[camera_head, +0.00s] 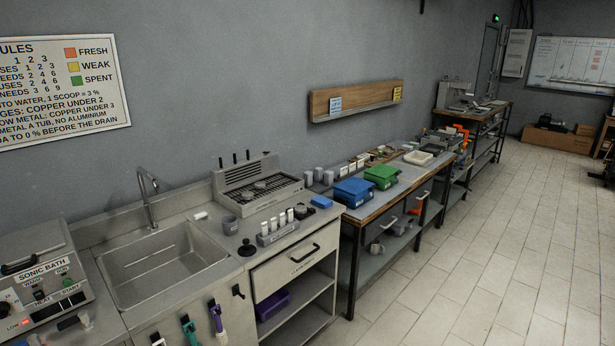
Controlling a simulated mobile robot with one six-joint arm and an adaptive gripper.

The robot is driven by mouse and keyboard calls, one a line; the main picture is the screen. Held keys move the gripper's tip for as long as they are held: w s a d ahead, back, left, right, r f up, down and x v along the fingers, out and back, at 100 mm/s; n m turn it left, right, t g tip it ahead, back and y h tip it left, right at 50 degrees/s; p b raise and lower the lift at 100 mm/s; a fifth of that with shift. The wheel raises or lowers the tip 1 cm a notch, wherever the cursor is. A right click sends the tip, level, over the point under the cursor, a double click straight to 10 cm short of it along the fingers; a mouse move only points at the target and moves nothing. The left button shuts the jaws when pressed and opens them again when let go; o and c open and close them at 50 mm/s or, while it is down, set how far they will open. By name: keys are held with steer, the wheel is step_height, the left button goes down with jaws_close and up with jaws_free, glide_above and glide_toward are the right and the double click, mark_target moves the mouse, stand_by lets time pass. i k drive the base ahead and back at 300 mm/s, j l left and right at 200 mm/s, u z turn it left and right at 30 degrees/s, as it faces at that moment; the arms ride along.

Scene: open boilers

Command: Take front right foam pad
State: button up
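No object in view is clearly labelled a foam pad. A small flat blue block (321,202) lies on the steel counter near its right front edge; it looks like a pad or sponge, but I cannot tell for sure. My gripper is not in view.
A steel sink (155,265) with a tap is at the left, beside the sonic bath (45,285). A rack of white-topped vials (278,232) and a burner unit (258,185) stand on the counter. The right floor is clear.

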mark_target(329, 174)
steer(key=i+l+u, duration=0.15)
steer(key=i+u, duration=0.25)
steer(key=i+l+u, duration=0.15)
steer(key=u, duration=0.3)
steer(key=i+l+u, duration=0.2)
steer(key=l+u, duration=0.2)
steer(key=i+l+u, duration=0.15)
steer(key=l+u, duration=0.25)
steer(key=i+l, duration=0.15)
steer(key=l, duration=0.35)
steer(key=i+l+u, duration=0.1)
steer(key=l, duration=0.35)
steer(key=i+l, duration=0.2)
steer(key=l, duration=0.3)
steer(key=i+l+u, duration=0.1)
steer(key=l, duration=0.35)
steer(key=i+l, duration=0.15)
steer(key=l, duration=0.35)
steer(key=i+l+u, duration=0.1)
steer(key=l, duration=0.4)
steer(key=i+l, duration=0.1)
steer(key=l, duration=0.4)
steer(key=i+l+u, duration=0.1)
steer(key=l, duration=0.45)
